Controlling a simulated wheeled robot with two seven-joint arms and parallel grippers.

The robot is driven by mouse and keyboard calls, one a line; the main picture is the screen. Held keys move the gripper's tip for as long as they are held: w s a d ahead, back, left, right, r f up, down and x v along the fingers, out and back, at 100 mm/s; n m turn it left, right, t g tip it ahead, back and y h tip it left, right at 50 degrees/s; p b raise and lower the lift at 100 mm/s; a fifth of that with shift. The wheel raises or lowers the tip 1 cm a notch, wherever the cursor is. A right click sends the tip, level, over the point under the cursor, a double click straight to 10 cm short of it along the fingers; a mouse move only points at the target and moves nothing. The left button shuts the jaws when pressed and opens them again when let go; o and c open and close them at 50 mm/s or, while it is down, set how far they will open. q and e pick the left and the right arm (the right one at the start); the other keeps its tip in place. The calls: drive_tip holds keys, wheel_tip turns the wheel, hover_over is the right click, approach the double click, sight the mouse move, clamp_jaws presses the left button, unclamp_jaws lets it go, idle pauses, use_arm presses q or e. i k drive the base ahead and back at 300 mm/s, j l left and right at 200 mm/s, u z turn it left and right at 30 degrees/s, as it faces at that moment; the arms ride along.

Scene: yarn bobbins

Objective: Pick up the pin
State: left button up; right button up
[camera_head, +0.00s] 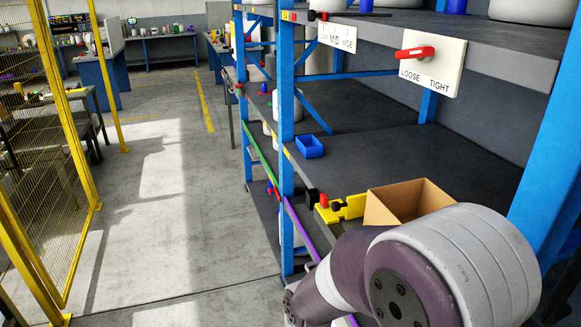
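I cannot tell for certain which thing is the pin. A small blue upright piece (366,5) stands on the top shelf, cut by the upper edge of the view. A wider purple-blue piece (456,6) stands to its right, also cut off. A yellow fixture (345,208) with a red part (324,201) and a black knob sits on the middle shelf beside the open cardboard box (377,211). One of my arms fills the lower right, in front of the shelf. Neither of my grippers shows.
A small blue bin (309,146) sits near the middle shelf's front edge. A red lever (414,53) is on a LOOSE/TIGHT plate above. Blue posts (286,110) frame the rack. The grey floor (190,210) to the left is clear up to a yellow mesh fence (40,150).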

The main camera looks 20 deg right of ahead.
sight(323, 199)
drive_tip(key=i+j+z, duration=0.1)
drive_tip(key=i+z, duration=0.15)
drive_tip(key=i, duration=0.4)
drive_tip(key=i+j+z, duration=0.3)
drive_tip(key=i, duration=0.4)
drive_tip(key=i+j+z, duration=0.25)
drive_tip(key=i, duration=0.35)
drive_tip(key=i+j+z, duration=0.3)
drive_tip(key=i+j, duration=0.3)
